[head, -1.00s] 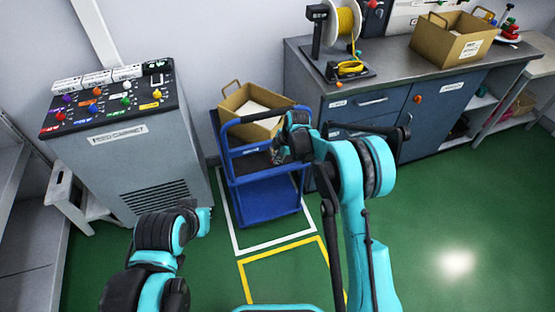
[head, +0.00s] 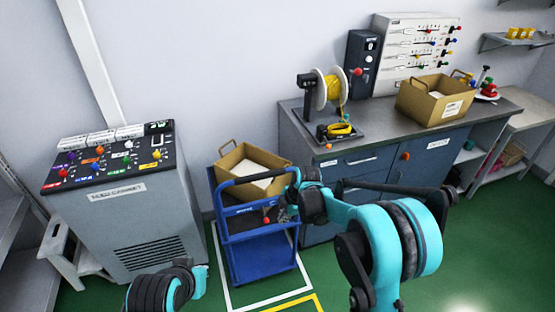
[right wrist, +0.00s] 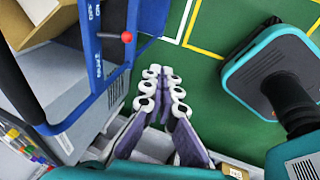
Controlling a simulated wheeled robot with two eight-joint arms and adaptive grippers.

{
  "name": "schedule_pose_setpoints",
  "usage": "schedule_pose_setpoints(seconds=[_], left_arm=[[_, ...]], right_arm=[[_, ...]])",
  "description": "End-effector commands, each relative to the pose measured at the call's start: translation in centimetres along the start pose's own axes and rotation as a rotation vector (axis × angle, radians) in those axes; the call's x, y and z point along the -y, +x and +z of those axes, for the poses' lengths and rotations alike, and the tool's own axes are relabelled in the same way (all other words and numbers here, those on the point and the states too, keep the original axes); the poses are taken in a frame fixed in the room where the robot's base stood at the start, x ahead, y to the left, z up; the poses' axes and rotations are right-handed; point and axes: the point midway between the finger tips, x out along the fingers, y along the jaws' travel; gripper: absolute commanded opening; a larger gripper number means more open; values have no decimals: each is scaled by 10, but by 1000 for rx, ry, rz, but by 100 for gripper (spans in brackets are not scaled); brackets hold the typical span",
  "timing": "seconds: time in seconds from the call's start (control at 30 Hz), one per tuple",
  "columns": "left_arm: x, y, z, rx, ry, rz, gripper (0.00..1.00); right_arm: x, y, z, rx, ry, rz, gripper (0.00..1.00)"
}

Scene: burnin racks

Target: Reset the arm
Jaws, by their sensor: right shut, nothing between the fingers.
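My right arm (head: 400,240) reaches in from the lower right of the head view. Its gripper (head: 285,214) is small and partly hidden by the wrist, in front of the right side of the blue cart (head: 262,246). In the right wrist view the right gripper (right wrist: 160,88) has its two fingers close together, shut with nothing between them, over the green floor. The cart's blue frame (right wrist: 94,40) with its red knob (right wrist: 126,37) is beside it on the left. My left arm (head: 165,290) shows only at the bottom left of the head view; its gripper is out of sight.
An open cardboard box (head: 247,167) sits on the cart. A grey control cabinet (head: 150,220) stands left of it. A workbench (head: 380,150) with a cable reel (head: 328,90) and another box (head: 435,101) stands behind and right. Green floor (head: 480,250) is clear at right.

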Motion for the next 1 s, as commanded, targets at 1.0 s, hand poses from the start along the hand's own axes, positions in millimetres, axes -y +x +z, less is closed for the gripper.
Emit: schedule_pose_setpoints(seconds=[1.0], left_arm=[[0,0,0,0,0,0,0]], right_arm=[[211,-222,20,14,1513,449,0]])
